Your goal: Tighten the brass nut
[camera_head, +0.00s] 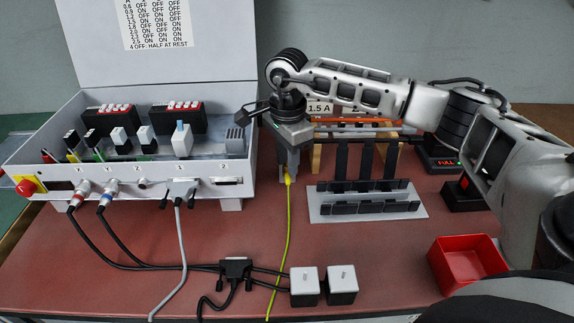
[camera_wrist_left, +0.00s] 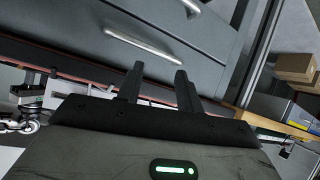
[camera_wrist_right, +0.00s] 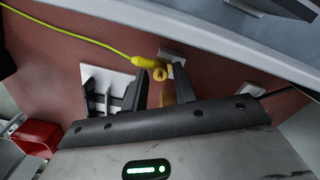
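A yellow cable with a yellow plug (camera_head: 289,178) hangs at the right side of the white control box. In the right wrist view a small round brass-yellow end (camera_wrist_right: 160,74), which looks like the nut, shows at the tip of the yellow plug (camera_wrist_right: 147,64). My right gripper (camera_head: 287,172) points down at this plug. In the right wrist view its fingers (camera_wrist_right: 160,71) are apart, with the round end between the tips and no clear contact. My left gripper (camera_wrist_left: 158,68) is outside the head view; its fingers are apart and empty, facing grey drawers.
The white control box (camera_head: 240,185) stands at the left with an emergency button (camera_head: 27,187) and plugged cables. A grey rack with black holders (camera_head: 368,208), a red tray (camera_head: 468,262) and two white-topped blocks (camera_head: 322,285) sit on the red bench. The front centre-right is fairly clear.

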